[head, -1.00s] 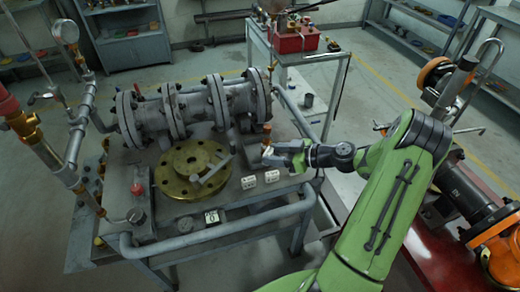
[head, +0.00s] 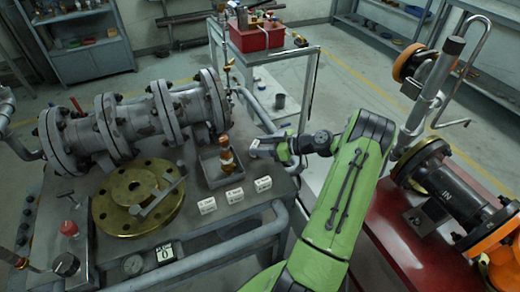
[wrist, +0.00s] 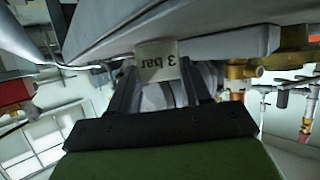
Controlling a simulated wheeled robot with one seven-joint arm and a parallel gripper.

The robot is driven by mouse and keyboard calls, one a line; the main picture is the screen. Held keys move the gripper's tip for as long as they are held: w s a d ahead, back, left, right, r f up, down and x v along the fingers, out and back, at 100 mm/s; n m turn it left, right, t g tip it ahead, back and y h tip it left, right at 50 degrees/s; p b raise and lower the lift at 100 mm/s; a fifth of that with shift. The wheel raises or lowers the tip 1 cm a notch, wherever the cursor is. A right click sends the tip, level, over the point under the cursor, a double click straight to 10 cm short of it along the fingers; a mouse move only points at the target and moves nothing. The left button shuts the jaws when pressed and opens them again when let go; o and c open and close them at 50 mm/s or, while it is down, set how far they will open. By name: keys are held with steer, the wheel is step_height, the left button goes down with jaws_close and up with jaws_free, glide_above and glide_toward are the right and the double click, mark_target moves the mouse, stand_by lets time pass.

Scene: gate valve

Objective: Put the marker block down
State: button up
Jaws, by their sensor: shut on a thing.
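My gripper (head: 257,147) is shut on a pale marker block (wrist: 157,60) whose upside-down label appears to read "3 bar" in the wrist view. In the head view the gripper is above the bench's right side, just right of the grey tray, and the held block is hard to make out. The dark fingers (wrist: 157,95) also show in the wrist view, on both sides below the block. Three white labelled blocks stand in a row on the bench: left (head: 207,205), middle (head: 234,196) and right (head: 263,184). Their labels are too small to read.
A grey tray (head: 208,183) holds a brass fitting (head: 227,156). A brass flange (head: 122,222) lies left of it, and the grey flanged pipe valve (head: 135,126) is behind. A "0" card (head: 165,252) stands at the front. A tubular rail (head: 215,248) runs along the bench edge.

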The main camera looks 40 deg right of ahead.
steer(key=shift+f, duration=0.1)
steer(key=shift+f, duration=0.15)
steer(key=o, duration=1)
